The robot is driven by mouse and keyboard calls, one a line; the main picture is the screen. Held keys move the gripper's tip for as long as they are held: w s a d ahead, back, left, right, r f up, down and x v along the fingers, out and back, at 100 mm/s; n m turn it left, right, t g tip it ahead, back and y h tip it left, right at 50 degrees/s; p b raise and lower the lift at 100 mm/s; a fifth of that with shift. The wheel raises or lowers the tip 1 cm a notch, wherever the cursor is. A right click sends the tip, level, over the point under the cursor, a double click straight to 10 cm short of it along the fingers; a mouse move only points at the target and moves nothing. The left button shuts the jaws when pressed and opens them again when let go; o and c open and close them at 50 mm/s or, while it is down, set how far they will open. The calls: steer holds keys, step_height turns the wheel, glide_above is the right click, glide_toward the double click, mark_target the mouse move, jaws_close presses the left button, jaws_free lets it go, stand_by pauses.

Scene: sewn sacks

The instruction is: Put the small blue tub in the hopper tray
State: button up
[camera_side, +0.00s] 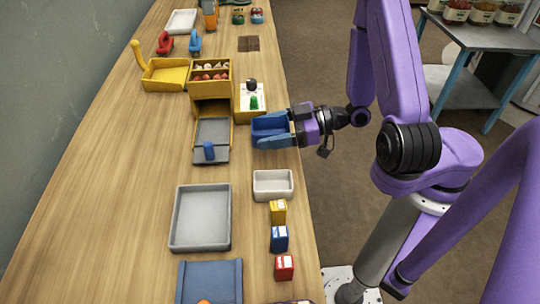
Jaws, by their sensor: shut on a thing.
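My gripper (273,132) is at the right edge of the table, its lighter blue fingers shut on the small blue tub (267,123). The tub looks open at the top and roughly upright; the near finger hides part of it. I cannot tell whether its bottom touches the table. The hopper is a yellow box (211,90) with red and white round things in its top. Its grey hopper tray (212,132) lies left of my gripper, below the hopper's mouth. A small blue cylinder (209,150) stands at the tray's near end.
A yellow-edged panel with a green button (254,102) stands just behind my gripper. A small white tray (273,185) and a large grey tray (201,218) lie nearer. Yellow, blue and red small boxes (280,239) line the right edge. The table's left side is clear.

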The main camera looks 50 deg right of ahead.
mark_target(270, 162)
steer(key=shift+f, duration=3.85)
steer(key=shift+f, duration=0.2)
steer(key=o, duration=1)
